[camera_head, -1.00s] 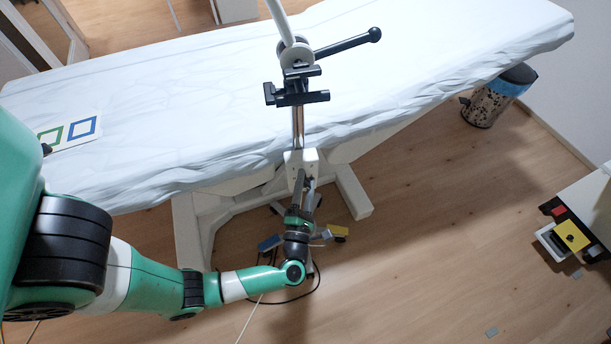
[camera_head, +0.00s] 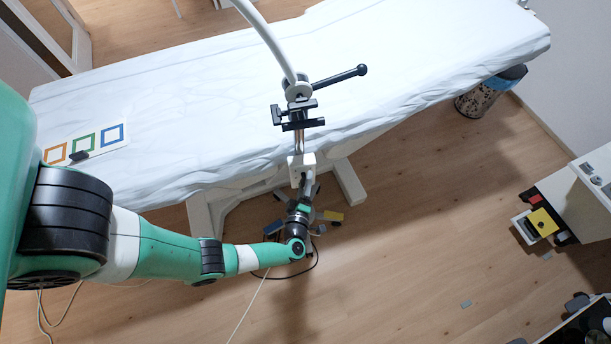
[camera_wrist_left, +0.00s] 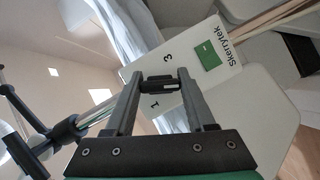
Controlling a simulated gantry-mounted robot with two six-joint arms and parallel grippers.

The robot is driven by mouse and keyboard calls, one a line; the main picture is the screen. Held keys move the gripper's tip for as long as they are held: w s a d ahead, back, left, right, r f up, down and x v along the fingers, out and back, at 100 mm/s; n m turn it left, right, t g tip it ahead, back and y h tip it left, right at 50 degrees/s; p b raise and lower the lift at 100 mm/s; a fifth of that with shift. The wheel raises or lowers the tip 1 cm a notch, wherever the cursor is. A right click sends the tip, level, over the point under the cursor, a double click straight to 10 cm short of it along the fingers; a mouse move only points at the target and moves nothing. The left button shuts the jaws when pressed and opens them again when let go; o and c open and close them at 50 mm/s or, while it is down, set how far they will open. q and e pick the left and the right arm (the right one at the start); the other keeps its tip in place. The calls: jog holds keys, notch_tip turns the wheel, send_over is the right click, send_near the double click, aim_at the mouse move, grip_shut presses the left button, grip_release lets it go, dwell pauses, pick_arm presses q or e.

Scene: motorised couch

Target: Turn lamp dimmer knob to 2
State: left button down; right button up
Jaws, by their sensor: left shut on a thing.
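The lamp's white control box (camera_head: 297,163) sits on the lamp pole beside the couch. In the left wrist view the box (camera_wrist_left: 215,57) carries a green patch, the word "Sterrytek" and the printed numbers 1 and 3. The dark dimmer knob (camera_wrist_left: 158,85) with a pale bar is between my left fingertips. My left gripper (camera_head: 304,181) reaches up to the box from below; in its wrist view the left gripper (camera_wrist_left: 159,82) is shut on the knob. The number 2 cannot be seen. My right gripper is not in view.
The couch (camera_head: 230,110) with a white cover lies behind the lamp pole (camera_head: 298,140). A black clamp with a lever (camera_head: 340,77) sits above the box. A foot pedal (camera_head: 329,215) and a cable are on the floor below. The floor to the right is mostly clear.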

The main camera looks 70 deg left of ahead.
pick_arm(q)
jog(key=shift+r+m+g+h+p, duration=0.3)
jog(key=shift+m+g+p, duration=0.1)
jog(key=shift+m+p, duration=0.75)
jog(key=shift+f+m+g+p, duration=0.15)
jog(key=shift+m+g+p, duration=0.55)
jog(key=shift+m+p, duration=0.2)
jog(key=shift+f+m+g+p, duration=0.1)
jog(key=shift+m+g+p, duration=0.2)
jog(key=shift+m+g, duration=0.55)
jog(key=shift+f+m, duration=0.1)
jog(key=shift+m, duration=0.7)
jog(key=shift+f+m+g+b, duration=0.1)
jog(key=shift+m+g+b, duration=0.45)
jog(key=shift+m+g, duration=0.35)
jog(key=shift+f+m+g+b, duration=0.1)
jog(key=shift+m+g+b, duration=0.45)
jog(key=shift+m+b, duration=0.35)
jog(key=m+g+b, duration=0.2)
jog(key=b, duration=0.1)
jog(key=shift+m+b, duration=0.3)
jog(key=shift+m, duration=0.1)
jog(key=shift+s+m+g+y+b, duration=0.1)
jog(key=shift+m+g+y+b, duration=0.35)
jog(key=shift+m+b, duration=0.45)
jog(key=shift+r, duration=0.2)
